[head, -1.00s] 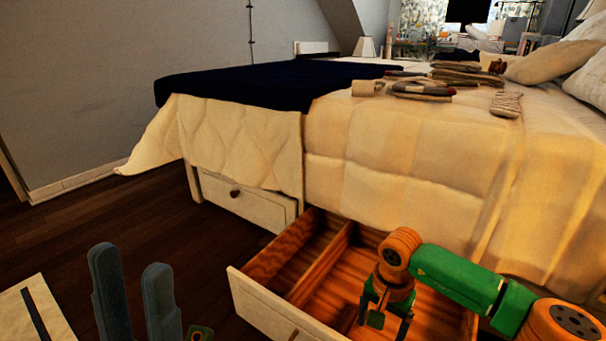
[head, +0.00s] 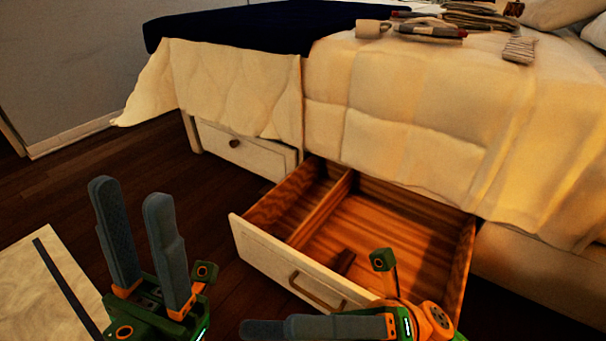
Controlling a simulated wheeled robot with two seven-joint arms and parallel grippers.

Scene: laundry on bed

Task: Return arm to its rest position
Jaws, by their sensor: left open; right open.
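My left gripper (head: 131,188) stands at the lower left with its two grey fingers pointing up. The fingers are apart and nothing is between them. My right gripper (head: 262,328) is at the bottom edge, low in front of the open drawer (head: 262,252). Its grey fingers point left and are seen nearly side-on, with no item visible in them. My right arm's orange and green wrist overlaps the drawer's front right corner. The lower part of that arm is out of the picture.
The bed (head: 400,130) has a cream quilt and a dark blue blanket (head: 250,28). Folded clothes (head: 430,30) lie on top. A closed drawer (head: 240,150) sits left of the open one, which has wooden dividers. Dark floor (head: 100,150) is clear at the left.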

